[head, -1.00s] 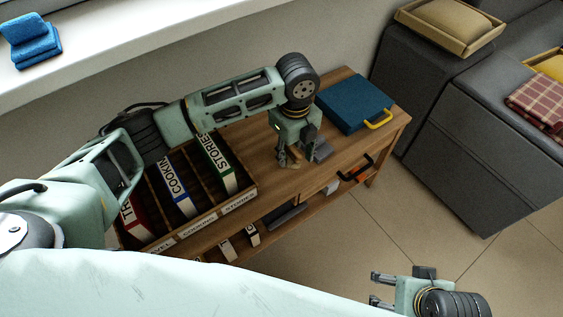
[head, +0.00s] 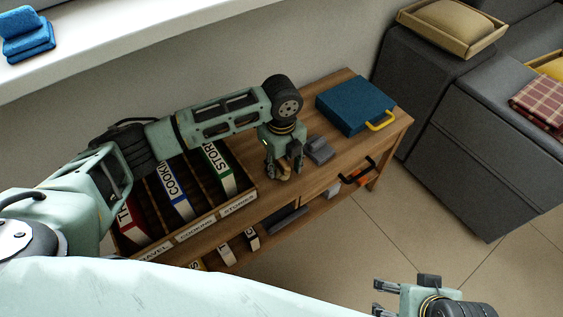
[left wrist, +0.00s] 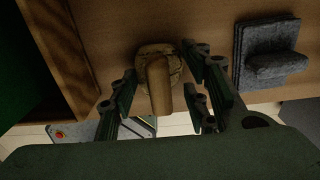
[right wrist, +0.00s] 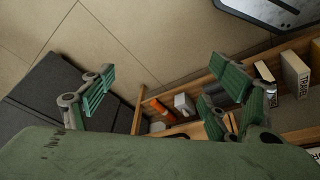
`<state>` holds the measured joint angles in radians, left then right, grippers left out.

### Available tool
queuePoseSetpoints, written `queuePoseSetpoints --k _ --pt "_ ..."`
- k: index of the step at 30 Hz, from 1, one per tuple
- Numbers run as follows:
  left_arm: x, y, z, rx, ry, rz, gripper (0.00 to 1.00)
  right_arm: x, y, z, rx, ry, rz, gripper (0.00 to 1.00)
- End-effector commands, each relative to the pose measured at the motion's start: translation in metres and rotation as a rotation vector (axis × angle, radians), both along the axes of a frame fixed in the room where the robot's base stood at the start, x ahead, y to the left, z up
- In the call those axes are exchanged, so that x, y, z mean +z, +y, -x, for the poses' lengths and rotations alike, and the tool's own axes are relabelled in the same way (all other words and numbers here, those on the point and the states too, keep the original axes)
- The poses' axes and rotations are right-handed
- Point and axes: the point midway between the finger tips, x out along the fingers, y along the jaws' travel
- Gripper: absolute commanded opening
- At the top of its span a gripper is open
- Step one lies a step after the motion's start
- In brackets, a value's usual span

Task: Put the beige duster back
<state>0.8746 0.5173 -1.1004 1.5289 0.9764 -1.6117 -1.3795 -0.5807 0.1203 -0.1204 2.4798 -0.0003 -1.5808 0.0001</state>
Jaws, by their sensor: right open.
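The beige duster (head: 285,175) is on the wooden table near its front edge, beside the file box. In the left wrist view the beige duster (left wrist: 160,82) has its handle up between the fingers of my left gripper (head: 283,164). Those fingers are open, with gaps showing on both sides of the handle. A grey duster (head: 320,150) lies just right of it on the table, and also shows in the left wrist view (left wrist: 268,53). A blue duster (head: 28,42) rests on the windowsill. My right gripper (head: 376,297) is open and empty over the floor.
Left of the duster stands a wooden divided box (head: 250,196) with labelled binders. A blue case (head: 352,105) with a yellow handle lies at the table's right end. A lower shelf (head: 272,236) holds small items. A grey sofa (head: 487,165) stands to the right.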

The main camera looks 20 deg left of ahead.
Motion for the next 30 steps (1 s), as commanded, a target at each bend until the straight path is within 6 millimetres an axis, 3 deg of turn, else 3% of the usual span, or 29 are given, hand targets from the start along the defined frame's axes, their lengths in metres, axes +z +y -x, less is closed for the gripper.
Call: queuePoseSetpoints --k 6,17,26,30 --pt "0.0 0.0 0.0 0.0 0.001 -0.001 0.62 0.0 0.0 0.0 0.0 0.0 0.0 0.81" --pt "0.003 0.0 0.0 0.0 -0.001 0.0 0.62 -0.002 0.0 0.0 0.0 -0.001 0.0 0.81" --pt "0.061 0.0 -0.001 -0.001 -0.004 0.001 0.62 0.02 0.0 0.0 0.0 0.0 0.0 0.81" --pt "0.089 0.0 -0.001 0.001 -0.001 0.0 0.62 -0.007 0.001 -0.009 0.0 0.013 -0.001 0.81"
